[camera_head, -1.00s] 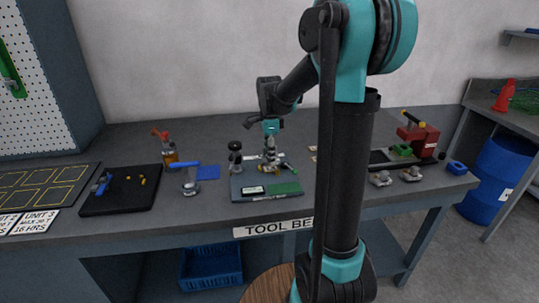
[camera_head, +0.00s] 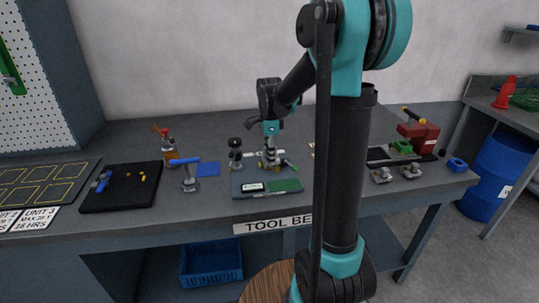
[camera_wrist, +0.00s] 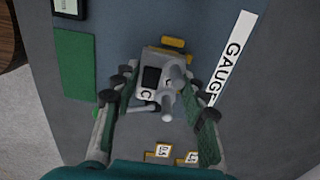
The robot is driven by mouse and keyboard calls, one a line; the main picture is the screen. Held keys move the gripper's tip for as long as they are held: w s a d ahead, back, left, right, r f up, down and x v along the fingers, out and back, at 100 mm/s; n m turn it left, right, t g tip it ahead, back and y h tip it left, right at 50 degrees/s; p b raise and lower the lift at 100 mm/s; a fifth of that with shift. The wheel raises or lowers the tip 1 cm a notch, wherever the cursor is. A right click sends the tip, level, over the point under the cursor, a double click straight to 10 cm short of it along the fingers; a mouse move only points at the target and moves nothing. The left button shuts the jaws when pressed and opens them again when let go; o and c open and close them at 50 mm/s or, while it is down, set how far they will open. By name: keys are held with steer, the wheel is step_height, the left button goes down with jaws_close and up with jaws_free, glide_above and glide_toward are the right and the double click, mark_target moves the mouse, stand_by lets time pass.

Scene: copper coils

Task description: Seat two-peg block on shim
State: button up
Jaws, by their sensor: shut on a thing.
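In the wrist view a grey block with two round pegs (camera_wrist: 152,72), a dark square face and a letter C sits between the fingers of my gripper (camera_wrist: 160,112). My gripper (camera_head: 270,158) is shut on this block, low over the gauge board (camera_head: 240,180) in the head view. A yellow piece (camera_wrist: 174,43) shows at the block's far edge; I cannot tell whether it is the shim or whether the block touches it. Two small yellow labelled pieces (camera_wrist: 162,150) lie near the wrist. The block's underside is hidden.
A dark upright gauge (camera_head: 235,154) stands left of my gripper. A green pad (camera_head: 286,185) and small display (camera_head: 252,187) lie in front. A blue-handled clamp (camera_head: 188,173) and black tray (camera_head: 122,188) are farther left. My arm hides part of the bench to the right.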

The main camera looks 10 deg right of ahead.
steer(key=shift+f, duration=0.8)
stand_by(0.9)
steer(key=o, duration=1.3)
steer(key=shift+o, duration=0.3)
steer(key=o, duration=0.4)
steer(key=shift+r, duration=3.5)
